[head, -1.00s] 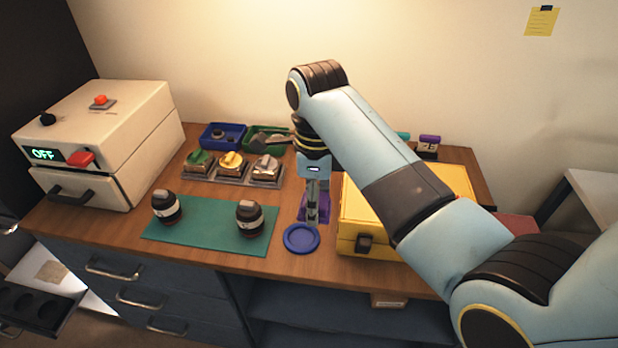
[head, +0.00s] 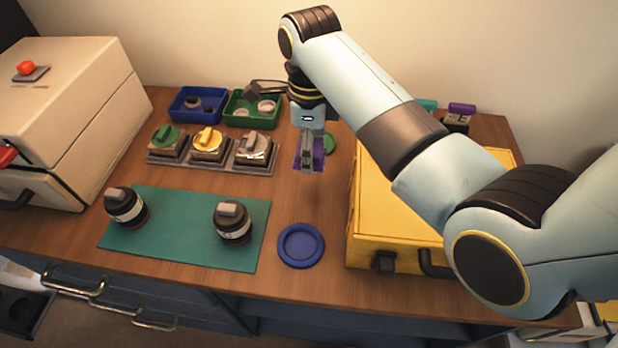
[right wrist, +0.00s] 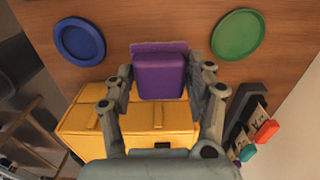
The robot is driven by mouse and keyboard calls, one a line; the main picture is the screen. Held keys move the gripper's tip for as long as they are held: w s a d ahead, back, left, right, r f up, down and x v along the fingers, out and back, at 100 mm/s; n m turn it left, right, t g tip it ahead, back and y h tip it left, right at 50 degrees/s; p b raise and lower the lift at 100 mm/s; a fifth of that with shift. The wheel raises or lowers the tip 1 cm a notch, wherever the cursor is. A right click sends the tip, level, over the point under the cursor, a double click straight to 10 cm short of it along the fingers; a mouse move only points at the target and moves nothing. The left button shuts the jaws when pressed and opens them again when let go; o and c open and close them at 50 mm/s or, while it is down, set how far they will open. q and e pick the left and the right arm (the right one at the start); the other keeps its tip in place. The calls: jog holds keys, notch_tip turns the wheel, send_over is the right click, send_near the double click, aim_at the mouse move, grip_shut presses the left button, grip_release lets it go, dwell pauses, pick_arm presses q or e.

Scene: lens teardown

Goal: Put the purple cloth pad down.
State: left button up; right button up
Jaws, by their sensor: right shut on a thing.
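The purple cloth pad (head: 318,157) is between the fingers of my right gripper (head: 307,165), over the wooden table behind the blue round dish. In the right wrist view the pad (right wrist: 160,76) sits between the two fingertips of the gripper (right wrist: 163,85), which is shut on it. The pad appears held a little above the table; the exact gap is hard to tell. In the head view the fingers hide part of the pad. My left gripper is not in view.
The blue dish (head: 301,246) lies in front and a green dish (head: 329,143) behind. A yellow case (head: 400,235) stands right. A green mat (head: 180,240) with two dark lenses, a switch-like row of blocks (head: 208,148) and two trays (head: 196,104) are left. Bare table surrounds the pad.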

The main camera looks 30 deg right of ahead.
aim_at(310, 187)
notch_tip(310, 187, down, 9)
jog(key=shift+r, duration=0.1)
dwell(0.4)
jog(key=o, duration=1.1)
notch_tip(310, 187, up, 12)
jog(key=shift+r, duration=0.1)
jog(key=shift+s, duration=0.1)
